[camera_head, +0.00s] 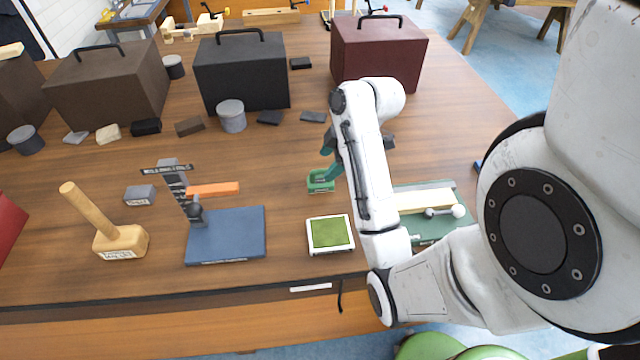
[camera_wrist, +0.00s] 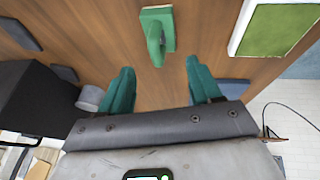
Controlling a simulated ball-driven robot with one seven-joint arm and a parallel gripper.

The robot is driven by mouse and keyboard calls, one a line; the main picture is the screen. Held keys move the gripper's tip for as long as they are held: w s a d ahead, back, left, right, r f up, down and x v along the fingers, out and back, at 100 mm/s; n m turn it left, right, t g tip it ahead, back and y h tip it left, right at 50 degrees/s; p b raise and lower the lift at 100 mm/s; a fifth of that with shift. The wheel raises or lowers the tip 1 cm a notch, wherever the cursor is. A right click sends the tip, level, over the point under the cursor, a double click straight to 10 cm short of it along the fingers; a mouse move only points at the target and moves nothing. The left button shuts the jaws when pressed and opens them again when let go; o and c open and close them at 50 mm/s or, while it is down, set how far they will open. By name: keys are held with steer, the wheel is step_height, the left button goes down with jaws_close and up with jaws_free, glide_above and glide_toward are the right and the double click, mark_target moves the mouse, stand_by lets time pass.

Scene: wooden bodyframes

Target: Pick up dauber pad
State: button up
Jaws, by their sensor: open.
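The dauber pad appears to be the small green block with a raised handle (camera_head: 319,183) on the wooden table, left of my forearm. In the wrist view the green block (camera_wrist: 157,16) lies at the top centre, its handle pointing toward my gripper. My gripper (camera_wrist: 158,64) is open, with its two teal fingers spread and nothing between them. The block sits beyond the fingertips, roughly centred on the gap. In the head view my gripper (camera_head: 330,158) is partly hidden behind my arm, close to the block.
A white tray with a green pad (camera_head: 331,234) sits nearer the table edge. A blue stand (camera_head: 226,234) and mallet (camera_head: 120,241) are to the left. A green board (camera_head: 433,228) lies right, partly behind my arm. Toolboxes (camera_head: 242,73) stand at the back.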

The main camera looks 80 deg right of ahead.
mark_target(316, 182)
steer(key=x, duration=0.2)
steer(key=shift+w+f, duration=0.15)
steer(key=shift+f, duration=0.2)
steer(key=shift+s+p+x, duration=0.2)
steer(key=shift+x, duration=1.1)
steer(key=shift+s+p+x, duration=0.15)
steer(key=shift+x, duration=1.1)
steer(key=shift+f, duration=0.2)
steer(key=shift+c, duration=0.3)
steer(key=c, duration=0.8)
steer(key=shift+r, duration=0.15)
